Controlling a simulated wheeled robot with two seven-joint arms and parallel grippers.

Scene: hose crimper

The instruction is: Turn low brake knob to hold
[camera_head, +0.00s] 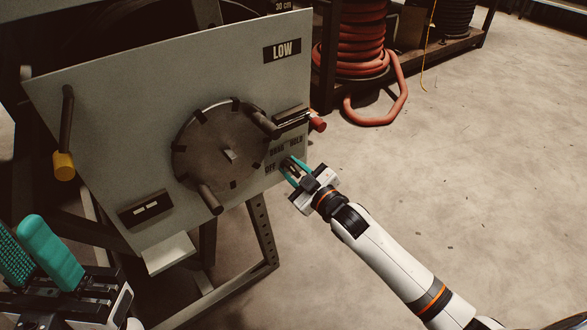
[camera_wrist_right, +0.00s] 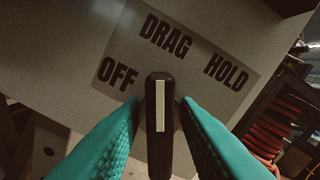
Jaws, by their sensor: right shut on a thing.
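The low brake knob (camera_wrist_right: 160,120) is a black bar with a white line, on the grey panel below a label (camera_wrist_right: 180,62) reading OFF, DRAG and HOLD. The white line points up in the right wrist view, toward DRAG. My right gripper (camera_head: 290,172) has its teal fingers on both sides of the knob, shut on it; its fingers also show in the right wrist view (camera_wrist_right: 160,125). In the head view the gripper mostly hides the knob. My left gripper (camera_head: 38,250) is at the lower left, its teal fingers apart and empty, away from the panel.
The grey panel (camera_head: 110,100) carries a LOW sign (camera_head: 282,50), a round dark wheel (camera_head: 215,130) with handles, and a yellow-ended lever (camera_head: 64,165). A red knob (camera_head: 317,124) sticks out beside the panel's right edge. Orange hose (camera_head: 352,40) lies behind; floor at right is clear.

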